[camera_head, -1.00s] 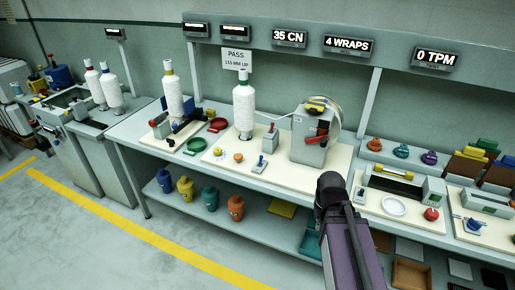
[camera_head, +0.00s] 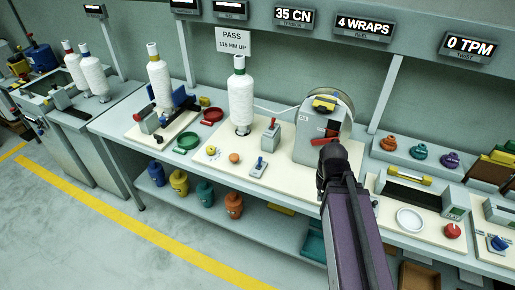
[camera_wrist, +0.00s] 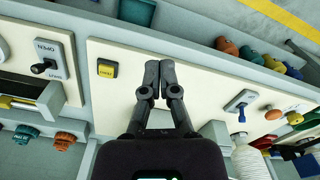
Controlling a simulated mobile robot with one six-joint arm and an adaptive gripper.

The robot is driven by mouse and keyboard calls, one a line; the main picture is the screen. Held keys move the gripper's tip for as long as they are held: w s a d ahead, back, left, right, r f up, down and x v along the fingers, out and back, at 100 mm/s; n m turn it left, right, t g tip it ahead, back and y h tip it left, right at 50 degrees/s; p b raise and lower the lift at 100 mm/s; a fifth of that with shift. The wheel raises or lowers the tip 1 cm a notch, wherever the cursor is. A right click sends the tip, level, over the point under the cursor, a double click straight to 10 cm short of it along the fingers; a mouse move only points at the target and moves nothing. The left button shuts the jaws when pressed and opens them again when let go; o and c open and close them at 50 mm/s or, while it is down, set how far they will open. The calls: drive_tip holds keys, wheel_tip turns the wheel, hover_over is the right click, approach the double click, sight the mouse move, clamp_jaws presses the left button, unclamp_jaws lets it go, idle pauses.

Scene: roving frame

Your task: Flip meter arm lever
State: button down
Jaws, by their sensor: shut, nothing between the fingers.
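No lever here carries a readable "meter arm" label. A grey box machine (camera_head: 312,137) with a reel stands on a cream board and carries a red lever (camera_head: 325,140) on its front. To its left are a small grey block with a red-tipped lever (camera_head: 271,133) and a blue toggle lever (camera_head: 258,165). The blue toggle also shows in the wrist view (camera_wrist: 241,108). My gripper (camera_wrist: 153,78) is shut and empty above the cream board, apart from the blue toggle. In the head view, my arm's end is before the grey machine and partly hides it.
A yellow button (camera_wrist: 107,69) and a black toggle on an "OPEN" plate (camera_wrist: 43,66) lie left of my gripper in the wrist view. A tall white bobbin (camera_head: 241,100) stands left of the machine. Coloured pots sit on the lower shelf (camera_head: 180,205).

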drive_tip(key=shift+w+d, duration=0.25)
drive_tip(key=shift+w, duration=0.2)
drive_tip(key=n+y, duration=0.3)
approach(260, 161)
drive_tip(key=shift+g, duration=0.4)
drive_tip(key=w, duration=0.2)
drive_tip(key=w+r, duration=0.1)
drive_tip(key=w, duration=0.1)
drive_tip(key=shift+w+a+r, duration=0.1)
drive_tip(key=shift+w+a, duration=0.05)
drive_tip(key=shift+a, duration=0.1)
drive_tip(key=b+x, duration=0.9)
drive_tip(key=x, duration=0.1)
drive_tip(key=shift+d+b, duration=0.15)
drive_tip(key=shift+b, duration=0.25)
